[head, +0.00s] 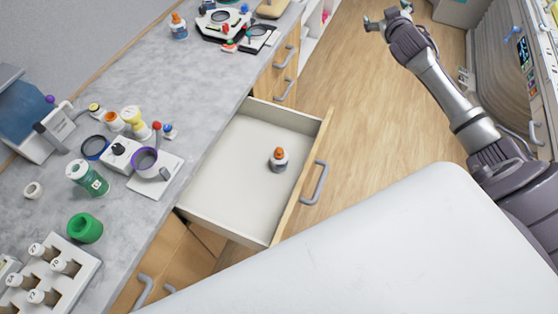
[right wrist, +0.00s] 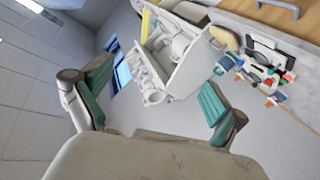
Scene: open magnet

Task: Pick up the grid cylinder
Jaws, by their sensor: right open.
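I cannot tell for sure which object is the grid cylinder. On the left counter in the head view stand a green bottle with a whitish top (head: 88,178) and, nearer, a short green hollow cylinder (head: 85,228). My right gripper (head: 378,20) is at the top of the head view, over the floor, far from both. In the right wrist view my right gripper (right wrist: 155,100) has its two green-padded fingers wide apart, with nothing between them. My left gripper is not in view.
A drawer (head: 225,165) stands open from the counter (head: 120,75), with a small orange-capped bottle (head: 278,159) inside. A white rack (head: 68,270) of vials, purple tape (head: 145,160) and a blue ring (head: 95,147) crowd the counter. The wooden floor (head: 350,110) is clear.

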